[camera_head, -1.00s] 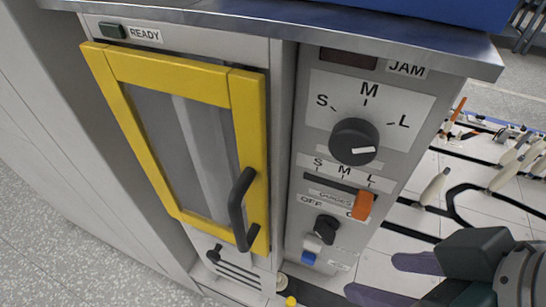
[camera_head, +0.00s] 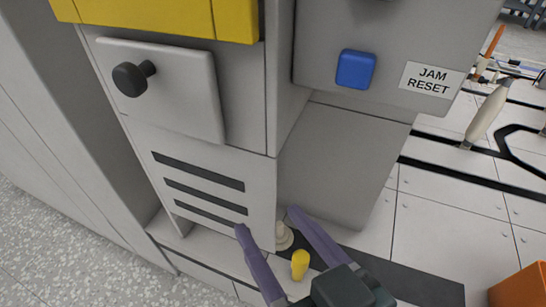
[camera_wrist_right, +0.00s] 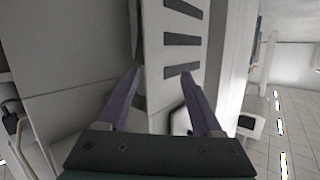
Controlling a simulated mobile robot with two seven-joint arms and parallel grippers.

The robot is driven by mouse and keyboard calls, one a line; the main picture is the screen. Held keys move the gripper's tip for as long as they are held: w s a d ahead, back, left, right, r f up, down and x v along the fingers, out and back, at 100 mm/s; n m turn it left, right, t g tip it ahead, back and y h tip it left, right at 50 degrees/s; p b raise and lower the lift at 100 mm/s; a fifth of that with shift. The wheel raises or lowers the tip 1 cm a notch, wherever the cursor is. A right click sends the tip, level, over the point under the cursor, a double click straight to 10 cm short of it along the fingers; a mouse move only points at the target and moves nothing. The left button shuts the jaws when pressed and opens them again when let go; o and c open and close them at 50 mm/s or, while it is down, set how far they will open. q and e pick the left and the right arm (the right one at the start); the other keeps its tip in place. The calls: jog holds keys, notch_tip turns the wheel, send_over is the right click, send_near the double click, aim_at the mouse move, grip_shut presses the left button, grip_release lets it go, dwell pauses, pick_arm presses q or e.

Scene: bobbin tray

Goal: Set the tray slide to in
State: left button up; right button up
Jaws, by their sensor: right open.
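My right gripper (camera_head: 267,220) is open, its two purple fingers pointing up towards the lower front of the grey machine. It also shows in the right wrist view (camera_wrist_right: 160,73), with nothing between its fingers. A small yellow knob (camera_head: 300,265) stands low by the machine's foot, between the fingers in the picture. A cream rounded piece (camera_head: 284,236) sits just behind it. Neither visibly touches a finger. I cannot tell for certain which part is the tray slide. No label for it shows. My left gripper is not in view.
A panel with a black knob (camera_head: 130,78) is above the dark slots (camera_head: 205,188). A blue button (camera_head: 355,69) is beside the JAM RESET label (camera_head: 432,79). A dark strip (camera_head: 420,285) lies on the white tiled surface (camera_head: 450,225). An orange block (camera_head: 520,288) is at lower right.

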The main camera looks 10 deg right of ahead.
aim_at(302, 270)
jog(key=s+d+f+m+t+h+b, duration=0.1)
jog(key=f+h+b, duration=0.1)
jog(key=f+b, duration=0.3)
jog(key=d+f+m+t+h+b, duration=0.1)
jog(key=f+h+b, duration=0.1)
jog(key=f+b, duration=0.4)
jog(key=s+d+f+m+t+h+b, duration=0.1)
jog(key=f+b, duration=0.4)
jog(key=f, duration=0.2)
jog(key=shift+s+d+f+h, duration=0.3)
jog(key=shift+d+f+h, duration=0.05)
jog(key=shift+f+h, duration=0.05)
jog(key=shift+s+d+f+b, duration=0.15)
jog(key=shift+f+b, duration=0.05)
jog(key=shift+b, duration=0.15)
jog(key=shift+d+h, duration=0.1)
jog(key=shift+h, duration=0.2)
jog(key=w+b, duration=0.1)
jog(key=w, duration=0.2)
jog(key=w+b, duration=0.1)
jog(key=w, duration=0.2)
jog(key=w+d+b, duration=0.1)
jog(key=w, duration=0.2)
jog(key=shift+w+d, duration=0.1)
jog(key=shift+w, duration=0.05)
jog(key=shift+w+r+b, duration=0.15)
jog(key=shift+w+b, duration=0.1)
jog(key=shift+b, duration=0.05)
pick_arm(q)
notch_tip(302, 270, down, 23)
